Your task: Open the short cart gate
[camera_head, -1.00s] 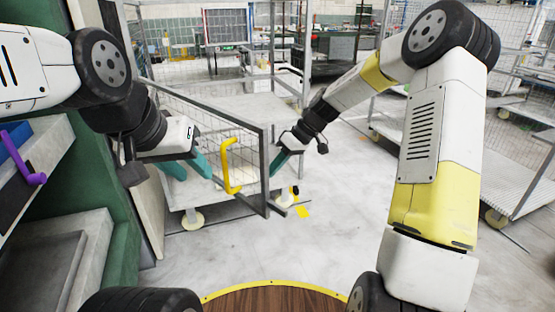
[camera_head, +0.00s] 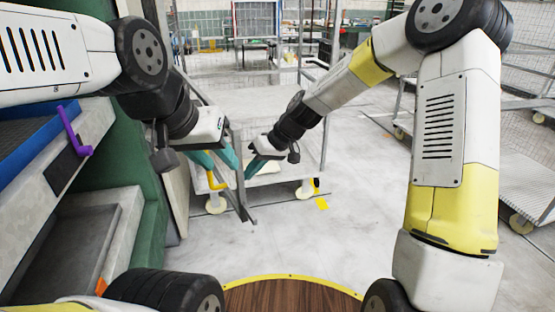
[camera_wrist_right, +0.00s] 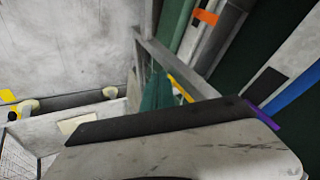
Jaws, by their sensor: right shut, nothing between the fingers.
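The short cart gate (camera_head: 243,203) is a grey-framed panel, seen nearly edge-on at the front left of the cart (camera_head: 290,172). It stands swung out from the cart toward me, and its frame also shows in the right wrist view (camera_wrist_right: 172,60). Its yellow handle (camera_head: 215,182) is on the left face, partly hidden by my left gripper. My left gripper (camera_head: 215,160) has its teal fingers apart, close to the handle; contact is unclear. My right gripper (camera_head: 252,170) is shut and empty on the right side of the gate, close to the frame. Teal fingertips show in the right wrist view (camera_wrist_right: 158,92).
Another wire cart (camera_head: 500,170) is at the right. The floor (camera_head: 320,240) in front of the cart is clear, with a yellow mark (camera_head: 322,204).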

